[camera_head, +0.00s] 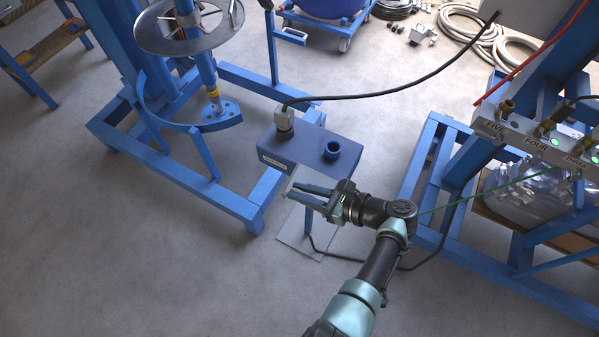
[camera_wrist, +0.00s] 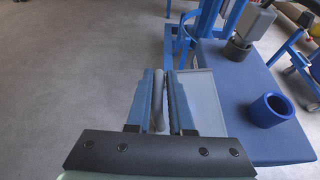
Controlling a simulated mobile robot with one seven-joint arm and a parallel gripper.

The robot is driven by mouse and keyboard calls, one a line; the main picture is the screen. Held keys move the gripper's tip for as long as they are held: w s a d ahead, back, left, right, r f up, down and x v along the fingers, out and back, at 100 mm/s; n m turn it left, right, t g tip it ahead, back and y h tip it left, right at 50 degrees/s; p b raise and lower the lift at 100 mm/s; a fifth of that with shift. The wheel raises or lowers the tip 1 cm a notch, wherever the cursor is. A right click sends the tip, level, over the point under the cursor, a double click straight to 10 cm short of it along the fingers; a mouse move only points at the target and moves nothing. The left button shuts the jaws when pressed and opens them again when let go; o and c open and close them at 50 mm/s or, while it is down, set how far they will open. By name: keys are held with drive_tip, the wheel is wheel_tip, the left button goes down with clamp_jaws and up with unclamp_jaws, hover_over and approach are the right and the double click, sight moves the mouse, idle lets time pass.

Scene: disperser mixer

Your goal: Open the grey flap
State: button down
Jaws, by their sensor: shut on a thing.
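The grey flap (camera_wrist: 207,103) shows in the wrist view as a light grey panel at the near side of a blue box (camera_wrist: 235,75). A rounded grey bar (camera_wrist: 158,98) stands between the fingers, left of the panel; I cannot tell how it joins the flap. My gripper (camera_wrist: 160,76) is shut on this bar. In the head view my gripper (camera_head: 290,191) is at the box's (camera_head: 300,151) near side, low and in front of it. The arm comes in from the lower right. My fingers hide part of the flap.
A blue cup-like ring (camera_head: 332,150) and a cable plug (camera_head: 284,121) stand on the box top. A blue mixer frame (camera_head: 180,172) is left, and another blue frame with valves (camera_head: 440,170) right. A grey plate (camera_head: 296,238) lies on the floor below. The front-left floor is clear.

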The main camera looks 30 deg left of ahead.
drive_tip(key=shift+w+r, duration=0.2)
drive_tip(key=shift+r, duration=0.3)
drive_tip(key=shift+w, duration=0.1)
drive_tip(key=c, duration=0.9)
unclamp_jaws()
drive_tip(key=shift+r, duration=0.1)
drive_tip(key=shift+w, duration=0.1)
drive_tip(key=v, duration=1.3)
drive_tip(key=shift+b, duration=0.4)
drive_tip(key=shift+w, duration=0.1)
